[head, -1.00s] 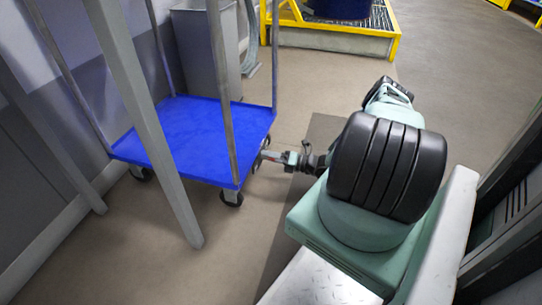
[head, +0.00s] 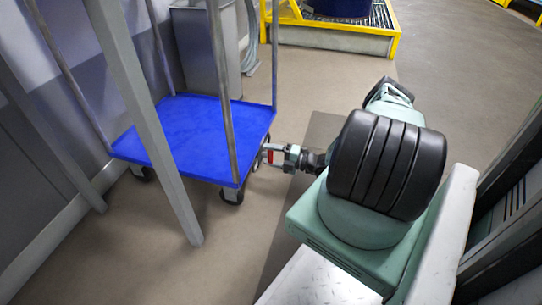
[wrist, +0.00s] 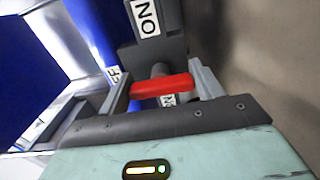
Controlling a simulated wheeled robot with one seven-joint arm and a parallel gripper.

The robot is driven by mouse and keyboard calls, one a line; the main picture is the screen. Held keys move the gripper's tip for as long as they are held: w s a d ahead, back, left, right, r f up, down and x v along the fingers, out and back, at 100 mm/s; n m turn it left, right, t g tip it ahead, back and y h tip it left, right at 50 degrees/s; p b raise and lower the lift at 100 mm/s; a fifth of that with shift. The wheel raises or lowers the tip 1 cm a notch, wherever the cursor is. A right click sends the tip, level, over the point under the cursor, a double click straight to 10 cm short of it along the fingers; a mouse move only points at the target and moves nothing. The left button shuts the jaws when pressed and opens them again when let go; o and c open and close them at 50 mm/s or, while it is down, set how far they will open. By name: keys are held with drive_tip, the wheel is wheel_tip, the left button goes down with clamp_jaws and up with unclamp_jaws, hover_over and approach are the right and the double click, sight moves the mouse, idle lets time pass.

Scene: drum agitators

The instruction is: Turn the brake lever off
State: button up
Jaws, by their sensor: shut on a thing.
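The red brake lever (wrist: 163,87) lies between the two fingers of my gripper (wrist: 160,92) in the wrist view. The fingers are shut on it, one at each end. The lever sits on a dark grey post. A dark block behind it carries an "ON" label (wrist: 145,18). A partly hidden label on the left (wrist: 113,74) shows what looks like "FF". In the head view my gripper (head: 273,155) is at the right edge of the blue cart (head: 190,135), low near its caster. A small red patch shows there.
The cart has grey upright poles and casters. A slanted grey post (head: 150,125) stands in front of it. A grey bin (head: 205,45) is behind, and a yellow-framed platform (head: 335,35) stands at the back.

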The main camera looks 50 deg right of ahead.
drive_tip(key=shift+f, duration=0.1)
idle(0.3)
drive_tip(key=o, duration=1)
drive_tip(key=p+v, duration=0.5)
drive_tip(key=v, duration=1.2)
drive_tip(key=shift+s, duration=0.25)
